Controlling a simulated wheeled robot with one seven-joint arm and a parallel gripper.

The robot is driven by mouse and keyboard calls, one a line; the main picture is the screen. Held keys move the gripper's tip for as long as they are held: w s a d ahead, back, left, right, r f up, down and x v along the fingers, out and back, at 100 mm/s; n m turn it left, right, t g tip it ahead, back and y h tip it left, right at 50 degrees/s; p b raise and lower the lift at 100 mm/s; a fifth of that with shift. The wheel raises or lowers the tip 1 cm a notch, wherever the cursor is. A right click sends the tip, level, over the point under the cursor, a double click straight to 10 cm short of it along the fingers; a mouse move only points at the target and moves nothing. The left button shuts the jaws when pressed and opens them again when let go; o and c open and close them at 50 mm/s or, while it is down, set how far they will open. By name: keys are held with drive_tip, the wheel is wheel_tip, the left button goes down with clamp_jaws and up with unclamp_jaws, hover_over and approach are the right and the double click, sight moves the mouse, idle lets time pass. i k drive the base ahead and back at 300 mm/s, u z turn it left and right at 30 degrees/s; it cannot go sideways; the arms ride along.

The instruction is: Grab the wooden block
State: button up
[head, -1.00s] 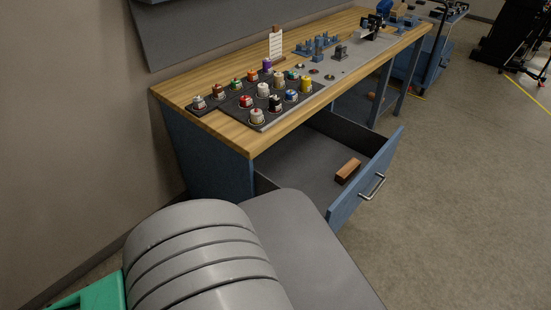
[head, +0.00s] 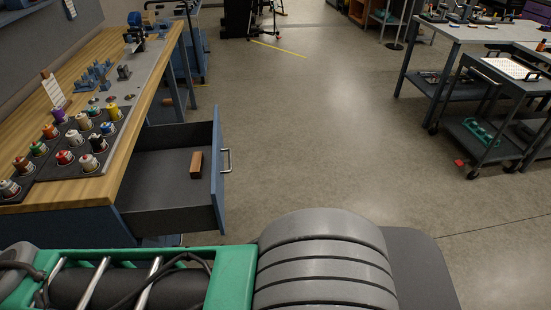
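The wooden block (head: 196,165) is a small reddish-brown piece. It lies on the dark floor of the open drawer (head: 150,183), near the drawer's blue front panel. The drawer is pulled out from under the wooden-topped workbench (head: 88,188), and its front carries a silver handle (head: 227,161). Parts of my own arm, grey and green, fill the bottom of the head view. My gripper does not show, so its place relative to the block cannot be seen.
The workbench top holds a dark tray with several coloured-cap bottles (head: 66,158) and blue fixtures (head: 94,76). Open concrete floor (head: 300,130) lies right of the drawer. Grey carts (head: 480,130) stand at the right, with a small red object (head: 459,162) on the floor.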

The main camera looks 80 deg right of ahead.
sight(197, 164)
drive_tip(key=z, duration=1.2)
drive_tip(key=i, duration=1)
